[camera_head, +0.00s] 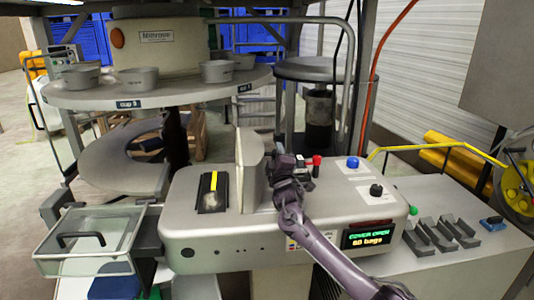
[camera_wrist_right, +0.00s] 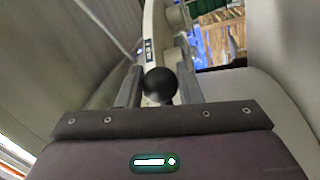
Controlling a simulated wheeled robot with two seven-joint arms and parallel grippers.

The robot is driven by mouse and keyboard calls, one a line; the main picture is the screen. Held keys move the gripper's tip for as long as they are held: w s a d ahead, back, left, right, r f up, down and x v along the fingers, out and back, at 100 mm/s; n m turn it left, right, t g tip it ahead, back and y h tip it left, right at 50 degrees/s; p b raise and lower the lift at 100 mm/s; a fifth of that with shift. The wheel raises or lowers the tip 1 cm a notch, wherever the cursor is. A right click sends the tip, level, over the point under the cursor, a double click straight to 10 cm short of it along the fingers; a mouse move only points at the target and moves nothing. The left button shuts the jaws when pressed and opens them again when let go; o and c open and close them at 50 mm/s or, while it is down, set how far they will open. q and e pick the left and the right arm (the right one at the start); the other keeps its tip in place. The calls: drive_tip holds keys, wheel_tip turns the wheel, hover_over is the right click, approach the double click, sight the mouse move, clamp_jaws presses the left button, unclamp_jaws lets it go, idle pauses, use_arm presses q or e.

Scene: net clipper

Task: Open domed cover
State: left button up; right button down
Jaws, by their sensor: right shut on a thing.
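The domed cover (camera_head: 249,165) is a pale grey panel standing upright on the machine's top. To its left, a dark slot with a yellow strip (camera_head: 213,183) lies uncovered. The machine's display (camera_head: 368,237) reads "COVER OPEN" and "60 bags". My right gripper (camera_head: 273,168) is at the right side of the cover, its arm coming up from the front. In the right wrist view, a black ball knob (camera_wrist_right: 160,84) sits between the two fingers, and the gripper is shut on it. The head view hides the knob behind the gripper. My left gripper is not in view.
A red button (camera_head: 316,161), a blue button (camera_head: 352,162) and a black knob (camera_head: 376,190) are on the machine's top, right of my gripper. A round table with cups (camera_head: 150,98) stands behind left. A clear-lidded bin (camera_head: 90,244) is at front left.

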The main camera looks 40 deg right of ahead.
drive_tip(key=shift+s+d+f+m+b, duration=0.3)
drive_tip(key=shift+d+f+m, duration=0.15)
drive_tip(key=shift+f+m, duration=0.25)
drive_tip(key=shift+s+d+f+m+b, duration=0.25)
drive_tip(key=shift+d+f+m, duration=0.15)
drive_tip(key=shift+f+m, duration=0.3)
drive_tip(key=shift+f, duration=0.1)
drive_tip(key=c, duration=1.1)
unclamp_jaws()
drive_tip(key=shift+o, duration=0.2)
drive_tip(key=shift+r, duration=0.2)
